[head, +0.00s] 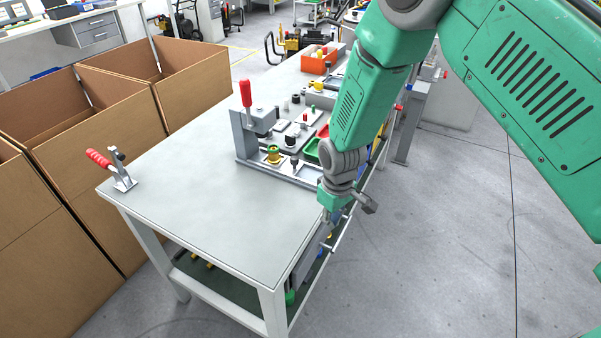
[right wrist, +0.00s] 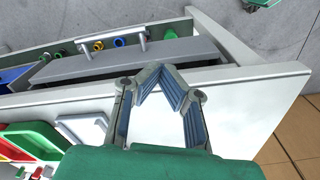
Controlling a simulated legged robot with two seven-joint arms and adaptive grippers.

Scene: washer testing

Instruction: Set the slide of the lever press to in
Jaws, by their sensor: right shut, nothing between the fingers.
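The lever press, as far as I can tell, is the grey upright device (head: 246,133) with a red handle pointing up, at the left end of the fixture plate in the head view. Its slide is too small to make out, so I cannot tell its position. My right gripper (head: 331,215) points down at the table's right edge, in front of and right of the press, apart from it. In the right wrist view its fingertips (right wrist: 160,72) meet with nothing between them, over the table edge. The press does not show clearly there. My left gripper is out of view.
A toggle clamp (head: 120,172) with a red handle stands at the table's left corner. The near part of the grey table (head: 225,220) is bare. Small parts and green and red trays (head: 312,150) lie beside my right forearm. Cardboard boxes (head: 85,130) stand along the left.

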